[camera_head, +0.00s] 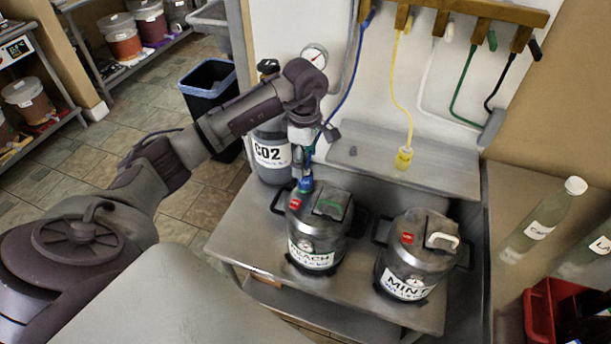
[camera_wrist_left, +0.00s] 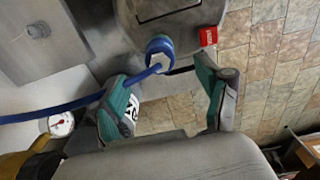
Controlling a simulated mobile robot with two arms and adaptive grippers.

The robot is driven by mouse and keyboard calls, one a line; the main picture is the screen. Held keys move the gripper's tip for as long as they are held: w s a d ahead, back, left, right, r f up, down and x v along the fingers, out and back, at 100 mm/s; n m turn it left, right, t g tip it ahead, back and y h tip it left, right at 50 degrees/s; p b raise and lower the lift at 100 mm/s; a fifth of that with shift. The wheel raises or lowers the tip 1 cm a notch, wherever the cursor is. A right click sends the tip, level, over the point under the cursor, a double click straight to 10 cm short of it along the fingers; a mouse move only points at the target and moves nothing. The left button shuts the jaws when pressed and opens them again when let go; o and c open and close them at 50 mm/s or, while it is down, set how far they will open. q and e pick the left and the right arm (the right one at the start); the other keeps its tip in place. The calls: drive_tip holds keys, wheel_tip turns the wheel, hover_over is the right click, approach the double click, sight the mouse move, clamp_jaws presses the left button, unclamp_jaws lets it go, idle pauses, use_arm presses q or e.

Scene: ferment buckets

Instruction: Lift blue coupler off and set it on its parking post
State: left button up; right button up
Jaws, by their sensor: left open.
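The blue coupler (camera_head: 306,184) sits on the back left of the lid of the PEACH keg (camera_head: 318,228), with its blue hose running up to the wall. In the left wrist view the coupler (camera_wrist_left: 160,47) is a blue ring with a pale middle. My left gripper (camera_head: 303,161) is just above it, pointing down. In the wrist view its open fingers (camera_wrist_left: 166,74) stand on either side of the hose, just short of the coupler, holding nothing. A small bare grey post (camera_head: 352,151) stands on the steel ledge; it also shows in the wrist view (camera_wrist_left: 38,30). My right gripper is not seen.
A MINT keg (camera_head: 416,252) stands to the right. A yellow coupler (camera_head: 404,157) sits on the ledge (camera_head: 445,172). A CO2 cylinder (camera_head: 271,155) with a gauge (camera_head: 314,55) stands behind my left gripper. Other hoses hang from a wooden rail (camera_head: 470,10).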

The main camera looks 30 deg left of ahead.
sight(305, 172)
use_arm(q)
wheel_tip(305, 172, down, 2)
drive_tip(key=shift+d+f+p, duration=0.1)
drive_tip(key=shift+f+p, duration=0.5)
wheel_tip(305, 172, down, 4)
drive_tip(key=shift+r+p, duration=0.2)
drive_tip(key=shift+p, duration=0.6)
drive_tip(key=shift+f, duration=0.4)
drive_tip(key=shift+c, duration=0.3)
drive_tip(key=c, duration=1.3)
